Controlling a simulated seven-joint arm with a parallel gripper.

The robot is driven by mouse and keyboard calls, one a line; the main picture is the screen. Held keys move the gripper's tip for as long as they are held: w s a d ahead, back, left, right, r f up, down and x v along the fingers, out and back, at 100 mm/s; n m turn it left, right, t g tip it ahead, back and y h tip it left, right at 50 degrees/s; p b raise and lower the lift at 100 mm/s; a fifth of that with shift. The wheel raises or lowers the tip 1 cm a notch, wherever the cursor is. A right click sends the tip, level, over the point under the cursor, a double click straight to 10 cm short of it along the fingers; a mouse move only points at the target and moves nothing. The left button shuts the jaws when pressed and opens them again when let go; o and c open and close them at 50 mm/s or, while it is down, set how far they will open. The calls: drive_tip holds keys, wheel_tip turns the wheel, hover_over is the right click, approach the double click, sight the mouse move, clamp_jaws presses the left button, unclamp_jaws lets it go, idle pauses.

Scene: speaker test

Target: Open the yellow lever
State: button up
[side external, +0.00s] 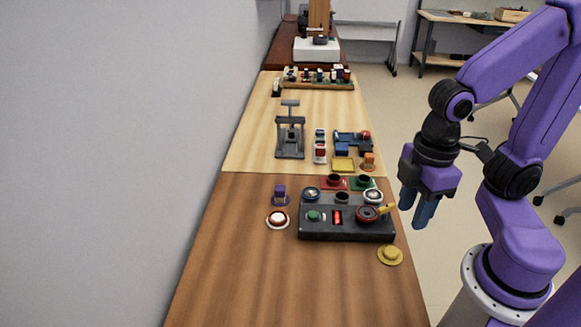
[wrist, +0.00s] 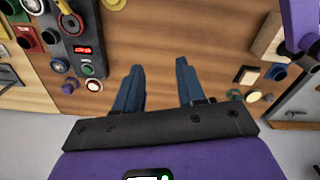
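The yellow lever (side external: 386,209) sticks out from a round red-rimmed dial (side external: 367,214) at the right end of a dark control box (side external: 346,231). In the wrist view the control box (wrist: 82,66) shows at the upper left; the lever is near the top edge and hard to make out. My gripper (side external: 415,208) points down, just right of the lever in the side view, apart from it. In the wrist view my gripper (wrist: 160,65) has its blue fingers spread with nothing between them, over brown wood.
The box also carries a green button (side external: 314,216), a red display (side external: 338,217) and round gauges. A yellow disc (side external: 390,255) lies in front of it, and a white-and-red button (side external: 277,219) at its left. The brown tabletop (side external: 290,290) is clear in front.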

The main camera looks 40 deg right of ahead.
drive_tip(key=w+a+f+m, duration=0.1)
drive_tip(key=w+a+f, duration=0.1)
drive_tip(key=w, duration=1.1)
drive_tip(key=w+a+f+m, duration=0.1)
drive_tip(key=w+a+f, duration=0.1)
drive_tip(key=w, duration=1.1)
drive_tip(key=shift+w+a, duration=0.4)
drive_tip(key=shift+a, duration=0.15)
drive_tip(key=o, duration=0.9)
drive_tip(key=m+g, duration=0.5)
drive_tip(key=m, duration=0.9)
approach(387, 206)
drive_tip(key=shift+t+y, duration=0.3)
drive_tip(key=shift+y, duration=0.1)
drive_tip(key=x, duration=0.5)
drive_tip(key=d+x, duration=0.1)
drive_tip(key=x, duration=0.2)
drive_tip(key=shift+s+a+f, duration=0.15)
drive_tip(key=shift+s+f, duration=0.05)
drive_tip(key=shift+s, duration=0.15)
